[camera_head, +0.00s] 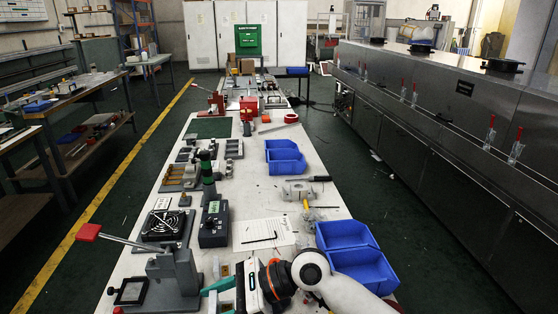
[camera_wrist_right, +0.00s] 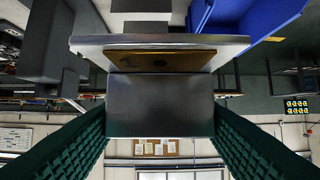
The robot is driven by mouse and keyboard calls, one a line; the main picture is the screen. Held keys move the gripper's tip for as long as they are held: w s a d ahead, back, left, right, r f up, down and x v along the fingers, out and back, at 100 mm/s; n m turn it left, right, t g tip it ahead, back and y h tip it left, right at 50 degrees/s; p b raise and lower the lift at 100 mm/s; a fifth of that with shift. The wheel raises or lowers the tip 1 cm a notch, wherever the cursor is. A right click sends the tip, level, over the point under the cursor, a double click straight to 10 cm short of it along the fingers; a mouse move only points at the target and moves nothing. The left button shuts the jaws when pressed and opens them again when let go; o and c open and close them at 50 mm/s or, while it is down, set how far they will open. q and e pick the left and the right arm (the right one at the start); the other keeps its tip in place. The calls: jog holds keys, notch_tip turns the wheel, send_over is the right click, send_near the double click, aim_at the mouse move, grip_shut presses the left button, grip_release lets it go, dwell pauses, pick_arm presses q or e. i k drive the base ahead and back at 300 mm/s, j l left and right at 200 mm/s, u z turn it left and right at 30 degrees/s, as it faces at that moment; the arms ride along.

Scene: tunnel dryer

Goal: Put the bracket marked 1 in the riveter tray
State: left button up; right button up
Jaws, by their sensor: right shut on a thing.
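My right gripper (camera_head: 216,287) reaches in low at the front of the bench, its teal fingers pointing left. In the right wrist view, its green fingers (camera_wrist_right: 160,118) close on the two sides of a dark grey metal piece (camera_wrist_right: 160,95), which I take for the bracket. The grey lever press with a red handle (camera_head: 175,277), likely the riveter, stands just left of the gripper. A small black-framed tray (camera_head: 130,291) is at its left side. My left gripper is out of view.
Blue bins (camera_head: 352,254) stand to the right of my arm, and another blue bin (camera_head: 285,158) is farther back.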

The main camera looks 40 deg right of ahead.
aim_at(131, 291)
jog(key=j+z, duration=0.15)
jog(key=z, duration=1.1)
jog(key=j+z, duration=0.25)
jog(key=j, duration=0.2)
jog(key=k+j+z, duration=0.1)
jog(key=j+z, duration=0.2)
jog(key=k+j+z, duration=0.1)
jog(key=j+z, duration=0.15)
jog(key=j, duration=0.25)
jog(key=k+j+z, duration=0.15)
jog(key=j+z, duration=0.15)
jog(key=k+j, duration=0.1)
jog(key=j, duration=0.15)
jog(key=k+j, duration=0.1)
jog(key=j, duration=0.2)
